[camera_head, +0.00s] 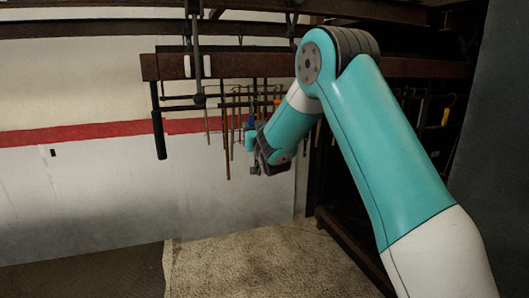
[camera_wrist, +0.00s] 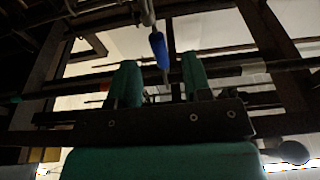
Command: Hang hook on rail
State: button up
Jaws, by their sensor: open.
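A blue-handled piece, seemingly the hook, shows its blue part (camera_head: 251,121) just above my gripper (camera_head: 251,141) in the head view. In the wrist view the blue handle (camera_wrist: 159,50) is upright below a grey metal part and lies in line with the gap between my green fingers (camera_wrist: 160,80). The fingers are apart, with nothing visibly clamped between them. I cannot tell how deep the handle is between them. A rusty horizontal rail (camera_head: 225,66) runs above, with a dark bar behind it. The hook's upper end is not clear.
Several thin rods and hooks (camera_head: 227,140) hang close to the left of my gripper. A black-handled clamp (camera_head: 159,130) hangs at the rail's left end. A yellow-handled piece (camera_head: 445,117) hangs at right. The wall at lower left is clear.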

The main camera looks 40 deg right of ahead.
jog(key=b+v, duration=0.8)
jog(key=v, duration=0.5)
jog(key=shift+s, duration=0.15)
